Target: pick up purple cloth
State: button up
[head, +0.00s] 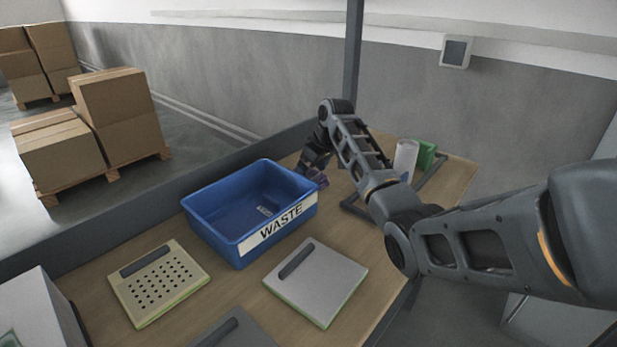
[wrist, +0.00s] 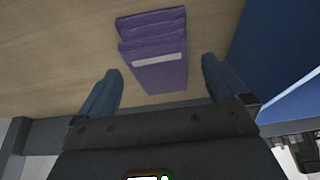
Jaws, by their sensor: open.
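The purple cloth (wrist: 155,60) is folded in layers with a pale label strip and lies on the wooden table in the wrist view. In the head view a small part of the cloth (head: 318,179) shows just right of the blue bin, partly hidden by my gripper. My gripper (head: 312,172) is low over the table there. In the wrist view my gripper (wrist: 160,82) is open, with one finger on each side of the cloth's near end. I cannot tell whether the fingers touch it.
The blue waste bin (head: 216,192) stands just left of my gripper. A white cylinder (head: 405,158) and a green box (head: 425,154) stand to the right. A perforated panel (head: 180,270) and a grey panel (head: 325,270) lie in front. Bare table (wrist: 50,60) surrounds the cloth's left side.

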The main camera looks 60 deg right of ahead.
jog(key=shift+x, duration=0.8)
jog(key=shift+c, duration=0.4)
jog(key=c, duration=0.9)
